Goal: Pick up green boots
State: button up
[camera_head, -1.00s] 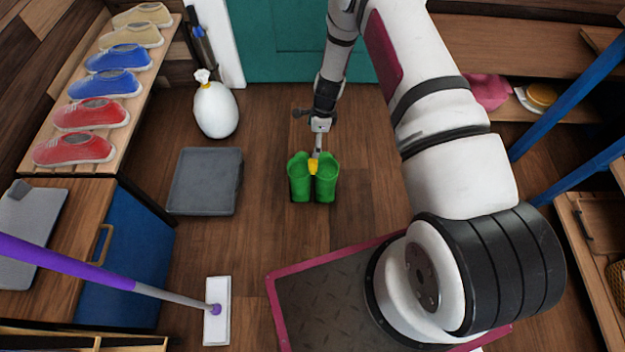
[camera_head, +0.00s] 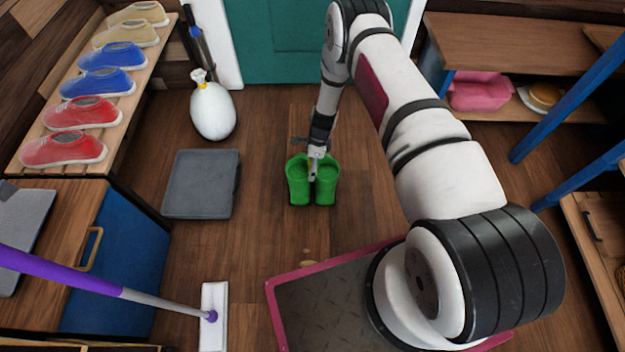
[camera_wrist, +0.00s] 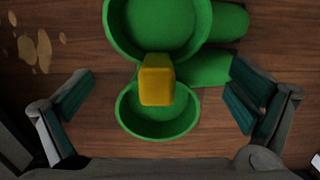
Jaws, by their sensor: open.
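The green boots (camera_head: 299,185) stand upright side by side on the wooden floor, in the middle of the head view. In the wrist view the boots (camera_wrist: 158,25) are seen from above, with two round openings, one larger at the top and one smaller below. A yellow block-like piece (camera_wrist: 157,80) sits between the two openings. My gripper (camera_head: 312,172) is right over the boots. In the wrist view my gripper (camera_wrist: 155,104) is open, with one finger on each side of the lower boot and floor showing between.
A grey flat box (camera_head: 201,184) lies left of the boots, and a white sack (camera_head: 212,110) stands behind it. A purple-handled mop (camera_head: 214,315) is at front left. A shoe rack (camera_head: 122,130) holds several shoes. Floor right of the boots is clear.

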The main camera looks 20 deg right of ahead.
notch_tip(320, 180, down, 4)
jog(key=shift+a+b, duration=0.1)
jog(key=shift+b, duration=0.55)
jog(key=shift+c, duration=0.6)
jog(key=shift+r, duration=0.1)
jog(key=c, duration=1.7)
jog(key=shift+r, duration=0.1)
